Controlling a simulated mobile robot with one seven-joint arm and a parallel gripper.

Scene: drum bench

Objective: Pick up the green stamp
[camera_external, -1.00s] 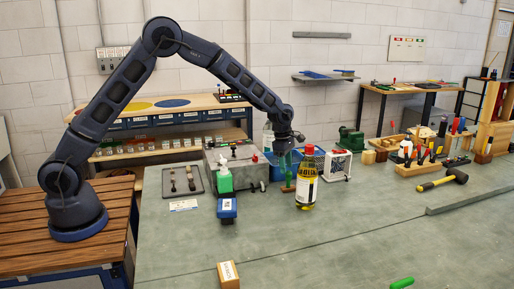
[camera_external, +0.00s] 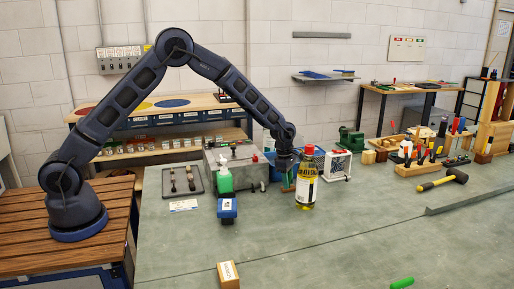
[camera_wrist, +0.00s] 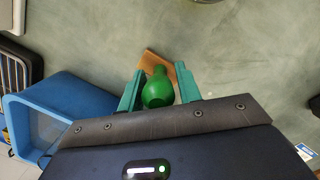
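The green stamp has a rounded green handle (camera_wrist: 158,88) on a wooden base (camera_wrist: 154,63) and stands on the bench. My gripper (camera_wrist: 158,88) is open, with one teal finger on each side of the handle and a gap visible on both sides. There the stamp is mostly hidden by my gripper and the bottle.
A blue bin (camera_wrist: 65,100) is close on the left in the wrist view. The red-capped bottle (camera_external: 306,184) stands close to my gripper in the external view. The front bench is mostly clear.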

